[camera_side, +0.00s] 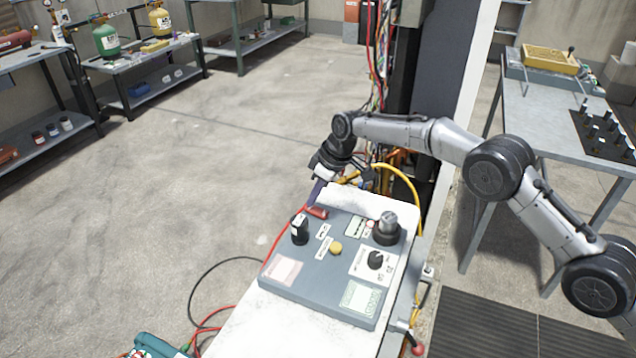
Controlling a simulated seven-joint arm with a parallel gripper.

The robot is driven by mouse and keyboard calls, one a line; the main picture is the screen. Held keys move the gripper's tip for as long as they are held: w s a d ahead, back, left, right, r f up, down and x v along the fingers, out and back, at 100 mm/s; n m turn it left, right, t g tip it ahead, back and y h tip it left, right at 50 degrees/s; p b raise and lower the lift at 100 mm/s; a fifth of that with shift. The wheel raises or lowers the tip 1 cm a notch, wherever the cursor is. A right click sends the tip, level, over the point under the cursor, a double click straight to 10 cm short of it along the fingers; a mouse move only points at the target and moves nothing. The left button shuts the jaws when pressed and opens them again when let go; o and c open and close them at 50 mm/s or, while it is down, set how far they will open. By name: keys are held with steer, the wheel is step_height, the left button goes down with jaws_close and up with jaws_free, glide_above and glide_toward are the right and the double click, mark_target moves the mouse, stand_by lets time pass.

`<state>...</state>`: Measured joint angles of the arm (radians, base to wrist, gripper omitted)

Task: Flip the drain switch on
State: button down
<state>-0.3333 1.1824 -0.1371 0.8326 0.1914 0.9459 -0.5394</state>
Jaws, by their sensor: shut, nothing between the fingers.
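A grey control panel (312,283) lies on a white bench below my arm. A red-tipped lever (317,212) sits at its back left edge. A black knob (299,230) stands at the left, a yellow button (335,248) in the middle, a black dial (376,260) on a white plate at the right. A grey-topped black knob (388,225) is at the back right. The labels are too small to read, so I cannot tell which control is the drain switch. My gripper (316,194) is shut and empty, pointing down just behind the red-tipped lever; contact cannot be told.
A white block (355,202) stands behind the panel. A yellow hose (417,190) curves close to my wrist on the right, before an open cabinet with wires. Red and black cables hang at the bench's left. Open floor (190,190) lies left; a dark mat (490,325) lies right.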

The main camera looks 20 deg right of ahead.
mark_target(316, 209)
steer(key=shift+f, duration=0.45)
steer(key=shift+w+a+f, duration=0.25)
steer(key=shift+f, duration=0.15)
steer(key=shift+s+d+r, duration=0.15)
steer(key=shift+s+d, duration=0.45)
steer(key=shift+r, duration=0.1)
step_height(316, 209, up, 14)
steer(key=shift+w+a, duration=0.15)
steer(key=shift+w, duration=0.05)
stand_by(0.5)
